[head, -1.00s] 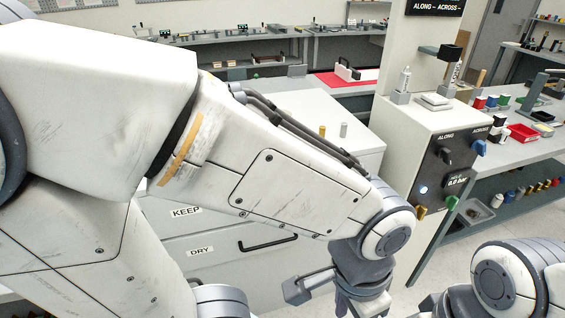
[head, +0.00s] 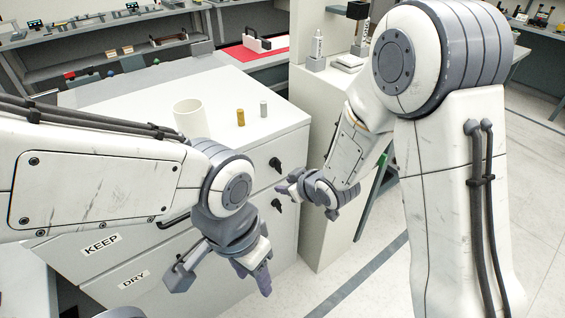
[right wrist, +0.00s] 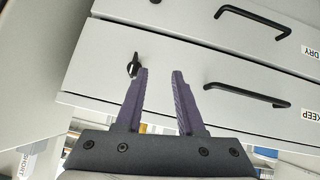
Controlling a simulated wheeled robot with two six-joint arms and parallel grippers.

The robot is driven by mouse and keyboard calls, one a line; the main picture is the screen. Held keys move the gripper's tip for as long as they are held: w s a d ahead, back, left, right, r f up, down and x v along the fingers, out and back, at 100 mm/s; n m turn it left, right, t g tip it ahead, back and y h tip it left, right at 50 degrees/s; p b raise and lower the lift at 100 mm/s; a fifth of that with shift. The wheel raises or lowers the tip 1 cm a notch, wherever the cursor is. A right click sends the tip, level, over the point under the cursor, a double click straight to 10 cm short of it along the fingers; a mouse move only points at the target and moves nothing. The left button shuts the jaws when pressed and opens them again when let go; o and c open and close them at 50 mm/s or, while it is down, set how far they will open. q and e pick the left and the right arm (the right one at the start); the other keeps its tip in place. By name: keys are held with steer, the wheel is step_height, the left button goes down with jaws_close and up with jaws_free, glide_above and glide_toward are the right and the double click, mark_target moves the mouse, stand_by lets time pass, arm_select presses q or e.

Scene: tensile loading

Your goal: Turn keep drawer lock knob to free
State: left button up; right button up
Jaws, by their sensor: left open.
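The KEEP drawer's lock knob (head: 275,164) is a small black knob at the right end of the upper drawer front. In the right wrist view, where the drawers appear upside down, this knob (right wrist: 133,66) lies just left of the left fingertip, outside the jaws. Its handle looks roughly upright in that picture. My right gripper (right wrist: 162,72) is open and empty in front of the drawer face. In the head view it (head: 284,189) is close to the two knobs. My left gripper (head: 252,280) is open and empty, low in front of the drawers.
The DRY drawer's black knob (head: 277,205) is below the KEEP knob. Black bar handles, including the KEEP handle (right wrist: 247,94), stick out from the fronts. A white cup (head: 189,117) and two small cylinders stand on the cabinet top. A white machine cabinet (head: 335,110) stands close on the right.

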mark_target(277, 165)
steer(key=w+d+f+m+t+y, duration=0.1)
steer(key=w+d+f+t+y, duration=0.25)
steer(key=d+t+y, duration=0.2)
steer(key=p+x, duration=0.1)
steer(key=x, duration=0.9)
steer(key=shift+s+a+t+p, duration=0.25)
steer(key=shift+a+t+p, duration=0.1)
steer(key=shift+a, duration=0.05)
steer(key=shift+r, duration=0.1)
